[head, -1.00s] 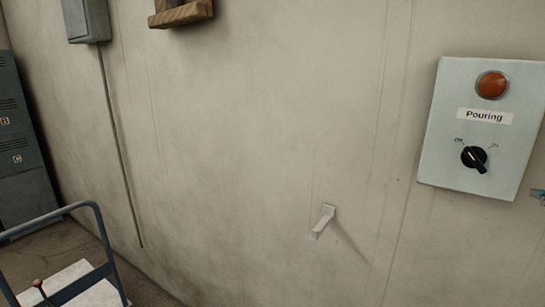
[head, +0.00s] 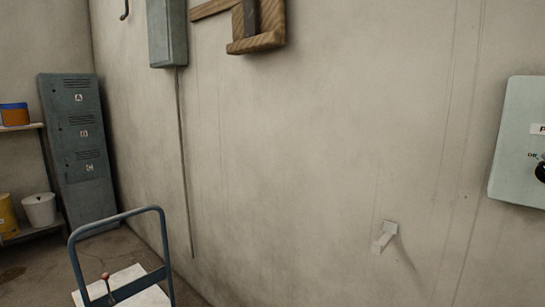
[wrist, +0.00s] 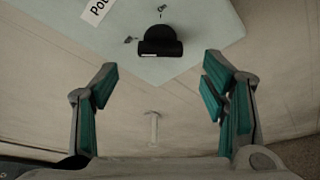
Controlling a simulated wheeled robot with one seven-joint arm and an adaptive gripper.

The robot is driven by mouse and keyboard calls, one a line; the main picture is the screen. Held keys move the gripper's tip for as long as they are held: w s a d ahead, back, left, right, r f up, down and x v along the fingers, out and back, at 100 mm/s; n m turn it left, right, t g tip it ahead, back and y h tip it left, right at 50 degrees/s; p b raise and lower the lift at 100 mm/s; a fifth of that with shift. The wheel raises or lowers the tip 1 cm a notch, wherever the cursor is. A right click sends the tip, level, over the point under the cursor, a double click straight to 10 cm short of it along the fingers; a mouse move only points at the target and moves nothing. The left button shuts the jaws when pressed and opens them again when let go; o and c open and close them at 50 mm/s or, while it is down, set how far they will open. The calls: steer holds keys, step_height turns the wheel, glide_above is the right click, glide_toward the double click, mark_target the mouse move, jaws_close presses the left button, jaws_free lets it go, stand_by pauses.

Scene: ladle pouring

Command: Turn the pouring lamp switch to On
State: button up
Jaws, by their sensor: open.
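The pouring lamp switch is a black rotary knob (wrist: 160,45) on a pale grey-green control panel (wrist: 205,45). In the wrist view the knob is ahead of my gripper (wrist: 160,68), centred between the two teal-padded fingers. My gripper is open and empty, and looks apart from the knob. A partly cut-off label shows above the knob. In the head view the panel (head: 512,150) is cut by the right edge, with only part of the knob (head: 541,171) and an "Off" mark showing. Its present setting is hard to read. The lamp and my gripper are outside the head view.
A small white wall hook (head: 385,236) juts out below and left of the panel. A blue-railed cart (head: 120,215) stands lower left. Grey lockers (head: 80,150) and a shelf with buckets (head: 40,209) are at far left. The wall between is mostly bare.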

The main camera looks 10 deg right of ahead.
steer(key=shift+b+x, duration=0.65)
steer(key=shift+x, duration=2.1)
steer(key=shift+c, duration=0.6)
steer(key=c, duration=1)
